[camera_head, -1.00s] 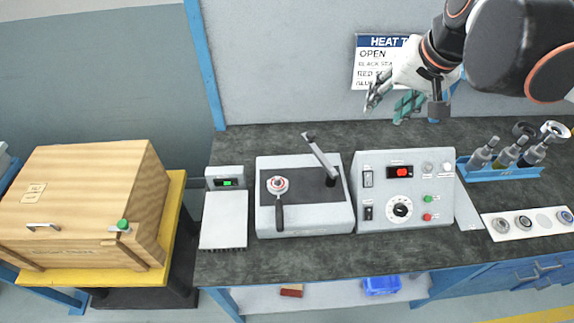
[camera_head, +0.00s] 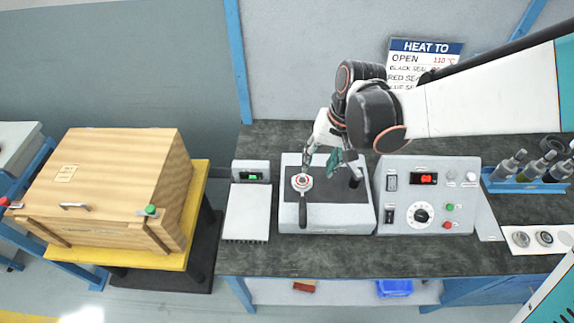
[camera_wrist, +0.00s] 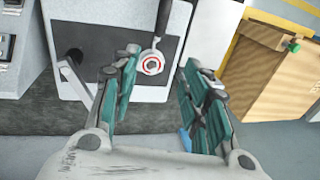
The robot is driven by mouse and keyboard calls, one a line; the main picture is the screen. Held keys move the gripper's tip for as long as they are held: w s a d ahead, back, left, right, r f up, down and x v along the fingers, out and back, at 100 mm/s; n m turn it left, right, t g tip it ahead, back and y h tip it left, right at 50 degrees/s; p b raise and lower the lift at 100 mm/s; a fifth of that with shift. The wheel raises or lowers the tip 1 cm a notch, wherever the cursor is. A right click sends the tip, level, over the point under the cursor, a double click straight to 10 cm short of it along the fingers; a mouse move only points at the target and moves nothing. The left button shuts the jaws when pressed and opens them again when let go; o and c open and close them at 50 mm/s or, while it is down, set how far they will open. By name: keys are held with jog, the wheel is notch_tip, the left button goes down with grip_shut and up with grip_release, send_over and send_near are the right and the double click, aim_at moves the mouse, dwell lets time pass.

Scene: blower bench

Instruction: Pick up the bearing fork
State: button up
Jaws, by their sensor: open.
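The bearing fork (camera_head: 303,214) has a dark handle and holds a red-and-white ringed round piece at its end. It lies on the dark top of a grey bench unit (camera_head: 339,219), its handle pointing to the front. In the wrist view the fork (camera_wrist: 163,16) lies ahead, with the ringed end nearer me, between the lines of my fingers. My gripper (camera_head: 322,158) is open and empty, above the back part of the unit, behind and a little right of the ringed end. In the wrist view my gripper (camera_wrist: 160,64) shows both teal-padded fingers spread apart.
A dark lever post (camera_head: 356,178) stands on the unit, right of the fork, close to my gripper. A control box (camera_head: 460,200) stands to the right and a scale (camera_head: 246,214) to the left. A blue rack (camera_head: 525,187) holds tools at far right. The front bench strip is clear.

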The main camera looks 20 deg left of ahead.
jog(key=s+f, duration=0.2)
jog(key=b, duration=0.6)
send_over(304, 203)
jog(key=x, duration=0.2)
jog(key=d+x, duration=0.1)
jog(key=x, duration=0.5)
jog(key=shift+w+d+f, duration=0.2)
jog(key=shift+w+d, duration=0.1)
jog(key=shift+w, duration=0.05)
jog(key=shift+d+b+x, duration=0.2)
jog(key=shift+b+x, duration=0.35)
jog(key=shift+x, duration=0.35)
jog(key=shift+d+b+x, duration=0.15)
jog(key=shift+b+x, duration=0.4)
jog(key=shift+x, duration=0.3)
jog(key=shift+d+b+x, duration=0.2)
jog(key=shift+b+x, duration=0.35)
jog(key=shift+x, duration=0.35)
jog(key=shift+s, duration=0.15)
grip_shut()
